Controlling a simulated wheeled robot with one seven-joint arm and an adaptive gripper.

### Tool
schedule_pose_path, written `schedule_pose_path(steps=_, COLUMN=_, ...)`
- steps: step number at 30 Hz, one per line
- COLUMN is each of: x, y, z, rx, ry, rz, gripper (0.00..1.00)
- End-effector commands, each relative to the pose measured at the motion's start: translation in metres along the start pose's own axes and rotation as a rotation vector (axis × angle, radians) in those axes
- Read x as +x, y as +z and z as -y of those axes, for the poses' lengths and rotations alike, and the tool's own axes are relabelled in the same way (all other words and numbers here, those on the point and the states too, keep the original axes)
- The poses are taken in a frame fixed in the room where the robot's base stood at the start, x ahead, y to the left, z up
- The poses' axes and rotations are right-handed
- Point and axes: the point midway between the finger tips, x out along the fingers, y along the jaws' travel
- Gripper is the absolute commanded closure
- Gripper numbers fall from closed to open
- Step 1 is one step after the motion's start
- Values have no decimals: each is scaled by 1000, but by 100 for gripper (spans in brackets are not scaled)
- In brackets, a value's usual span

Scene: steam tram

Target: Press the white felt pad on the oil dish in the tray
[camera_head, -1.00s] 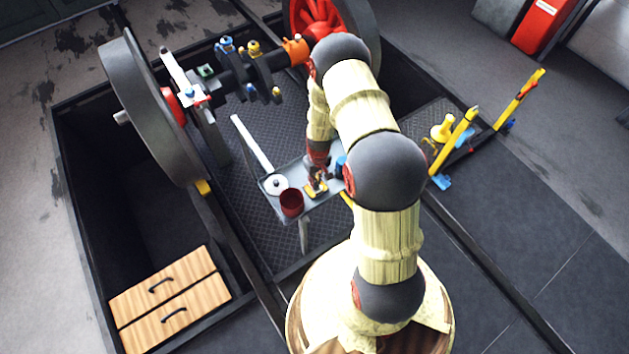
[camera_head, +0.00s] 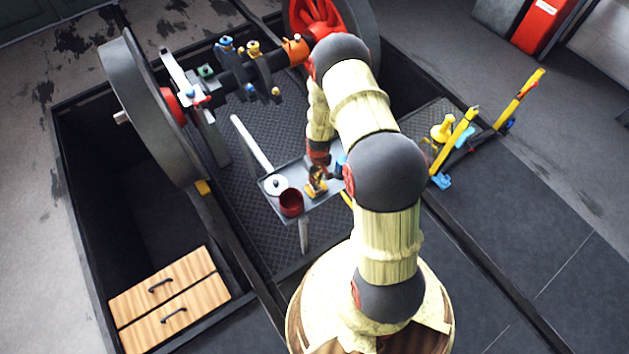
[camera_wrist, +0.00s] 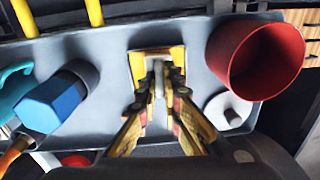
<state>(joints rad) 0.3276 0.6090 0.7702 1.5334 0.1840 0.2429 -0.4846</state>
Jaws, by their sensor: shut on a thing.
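My gripper (camera_wrist: 158,88) is shut on a thin pale grip piece with a yellow rectangular plate (camera_wrist: 137,64) around its foot. I take this for the felt pad; its underside and any white felt are hidden. In the head view my gripper (camera_head: 317,182) is over the grey tray (camera_head: 327,196). In the head view the dish (camera_head: 268,187) is at the tray's left end, apart from my gripper.
A red cup (camera_wrist: 252,65) stands between my gripper and the tray's end, close to the dish; it also shows in the head view (camera_head: 291,203). A blue hexagonal-headed item (camera_wrist: 53,100) lies on the tray's other side. A large wheel (camera_head: 150,110) stands left.

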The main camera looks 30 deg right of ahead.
Motion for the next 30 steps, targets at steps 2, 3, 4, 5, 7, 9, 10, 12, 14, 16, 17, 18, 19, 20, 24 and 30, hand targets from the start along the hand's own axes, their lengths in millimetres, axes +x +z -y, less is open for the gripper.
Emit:
schedule_pose_path(steps=2, x=1, y=1, z=1, rx=0, ry=-1, rz=2, gripper=100)
schedule_pose_path(steps=3, x=1, y=1, z=1, rx=0, ry=-1, rz=2, gripper=100)
schedule_pose_path(steps=4, x=1, y=1, z=1, rx=0, ry=-1, rz=2, gripper=100)
schedule_pose_path(steps=5, x=1, y=1, z=1, rx=0, ry=-1, rz=2, gripper=100)
schedule_pose_path(steps=7, x=-2, y=1, z=1, rx=0, ry=-1, rz=2, gripper=100)
schedule_pose_path(steps=9, x=-6, y=1, z=1, rx=0, ry=-1, rz=2, gripper=100)
schedule_pose_path(steps=10, x=-8, y=1, z=1, rx=0, ry=-1, rz=1, gripper=100)
schedule_pose_path(steps=12, x=-13, y=1, z=1, rx=0, ry=-1, rz=1, gripper=100)
schedule_pose_path(steps=14, x=-18, y=1, z=1, rx=0, ry=-1, rz=1, gripper=100)
schedule_pose_path(steps=16, x=-23, y=0, z=1, rx=0, ry=-1, rz=1, gripper=100)
schedule_pose_path(steps=17, x=-26, y=0, z=1, rx=0, ry=-1, rz=0, gripper=100)
schedule_pose_path(steps=18, x=-29, y=0, z=1, rx=0, ry=-1, rz=0, gripper=100)
schedule_pose_path(steps=19, x=-31, y=0, z=1, rx=0, ry=-1, rz=0, gripper=100)
schedule_pose_path(steps=20, x=-33, y=0, z=1, rx=0, ry=-1, rz=0, gripper=100)
schedule_pose_path(steps=24, x=-43, y=0, z=2, rx=1, ry=-1, rz=1, gripper=100)
schedule_pose_path(steps=30, x=-57, y=1, z=2, rx=1, ry=-1, rz=1, gripper=100)
